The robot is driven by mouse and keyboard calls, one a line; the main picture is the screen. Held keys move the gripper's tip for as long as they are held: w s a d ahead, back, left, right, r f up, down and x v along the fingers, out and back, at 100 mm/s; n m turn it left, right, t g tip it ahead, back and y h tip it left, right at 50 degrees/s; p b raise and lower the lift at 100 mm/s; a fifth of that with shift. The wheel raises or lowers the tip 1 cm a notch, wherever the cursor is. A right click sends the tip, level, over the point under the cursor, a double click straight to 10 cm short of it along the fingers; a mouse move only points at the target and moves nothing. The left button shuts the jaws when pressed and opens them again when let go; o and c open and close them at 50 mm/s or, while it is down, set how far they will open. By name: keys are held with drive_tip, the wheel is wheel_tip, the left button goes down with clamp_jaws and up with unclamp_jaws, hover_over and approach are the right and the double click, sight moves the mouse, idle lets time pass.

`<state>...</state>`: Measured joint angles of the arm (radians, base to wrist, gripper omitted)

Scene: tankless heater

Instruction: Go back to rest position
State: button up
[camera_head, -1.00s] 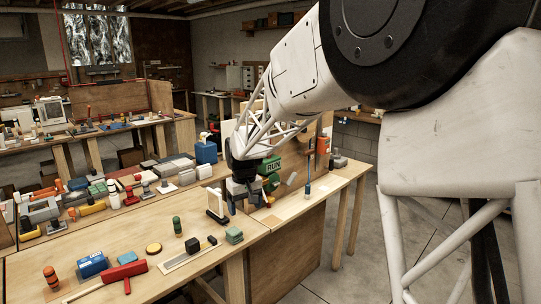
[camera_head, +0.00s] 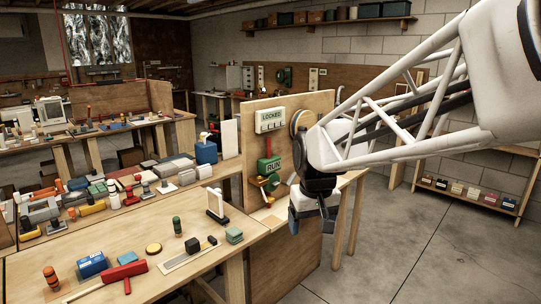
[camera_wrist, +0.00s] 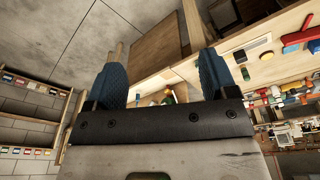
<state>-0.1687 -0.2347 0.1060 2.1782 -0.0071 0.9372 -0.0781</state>
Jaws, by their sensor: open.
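My gripper (camera_head: 307,222) is in the camera_head view at the right end of the near workbench, in front of the upright wooden panel. It points down. In the camera_wrist view its two blue fingers (camera_wrist: 160,80) stand wide apart with nothing held between them. The panel (camera_head: 325,103) carries a white LOCKED sign (camera_head: 269,120) and a green RUN box (camera_head: 268,166). Below the box are yellow and red parts (camera_head: 264,184). My arm covers the right part of the panel.
A shelf with small coloured boxes (camera_head: 471,192) stands at the right. The concrete floor (camera_head: 405,240) between is clear.

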drive_tip(key=s+d+f+m, duration=0.1)
drive_tip(key=s+d, duration=0.3)
drive_tip(key=s, duration=0.7)
drive_tip(key=s+d+f+m, duration=0.2)
drive_tip(key=s+d, duration=0.3)
drive_tip(key=s, duration=0.6)
drive_tip(key=shift+s+f+t, duration=0.3)
drive_tip(key=shift+s+t, duration=0.1)
